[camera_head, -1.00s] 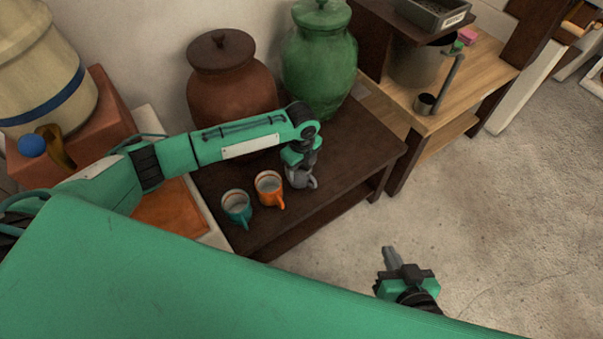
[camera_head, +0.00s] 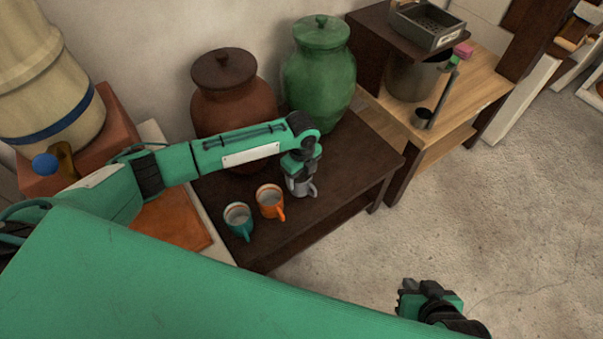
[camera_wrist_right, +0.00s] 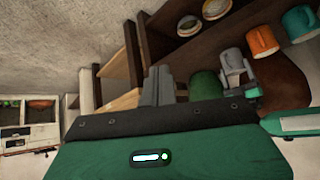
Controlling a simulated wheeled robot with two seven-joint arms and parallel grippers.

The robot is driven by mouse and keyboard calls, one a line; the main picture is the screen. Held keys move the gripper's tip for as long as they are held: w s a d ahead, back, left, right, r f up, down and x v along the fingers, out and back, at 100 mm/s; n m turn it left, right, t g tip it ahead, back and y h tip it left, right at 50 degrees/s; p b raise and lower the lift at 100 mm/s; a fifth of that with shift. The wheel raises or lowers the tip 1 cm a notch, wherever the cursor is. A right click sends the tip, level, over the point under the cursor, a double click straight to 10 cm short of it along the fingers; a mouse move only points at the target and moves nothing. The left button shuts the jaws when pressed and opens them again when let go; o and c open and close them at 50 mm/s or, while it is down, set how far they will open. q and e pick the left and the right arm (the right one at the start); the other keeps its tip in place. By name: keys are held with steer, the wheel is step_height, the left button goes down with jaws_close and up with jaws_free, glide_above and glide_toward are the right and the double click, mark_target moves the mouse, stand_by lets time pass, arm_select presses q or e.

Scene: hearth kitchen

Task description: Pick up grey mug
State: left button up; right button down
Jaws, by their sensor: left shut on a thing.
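The grey mug (camera_head: 302,189) is at the right part of the dark wooden table, under my left gripper (camera_head: 298,174). My left gripper points down and is shut on the mug, hiding part of its top. I cannot tell whether the mug's base touches the table. The mug also shows in the right wrist view (camera_wrist_right: 232,62), with its handle out to one side. My right gripper (camera_head: 404,287) is low over the floor, away from the table. Its fingers are together and empty in the right wrist view (camera_wrist_right: 158,86).
An orange mug (camera_head: 270,202) and a teal mug (camera_head: 238,220) stand left of the grey mug on the dark table (camera_head: 350,170). A brown lidded jar (camera_head: 232,105) and a green lidded jar (camera_head: 320,85) stand behind. A wooden shelf unit (camera_head: 455,105) is to the right.

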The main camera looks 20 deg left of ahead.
steer(key=s+d+g+h+p, duration=0.2)
steer(key=s+d+g+p, duration=0.1)
steer(key=d+g+p, duration=0.15)
step_height(320, 180, down, 19)
steer(key=s+p, duration=0.2)
steer(key=p, duration=0.5)
steer(key=s+d+f+p, duration=0.2)
steer(key=s+f+p, duration=0.1)
steer(key=s+f, duration=0.2)
steer(key=s+d+f+g+p, duration=0.1)
steer(key=s+d+f+p, duration=0.1)
steer(key=s+f, duration=0.4)
steer(key=shift+s+d+h+p, duration=0.3)
steer(key=shift+d+p, duration=0.05)
steer(key=shift+p, duration=0.2)
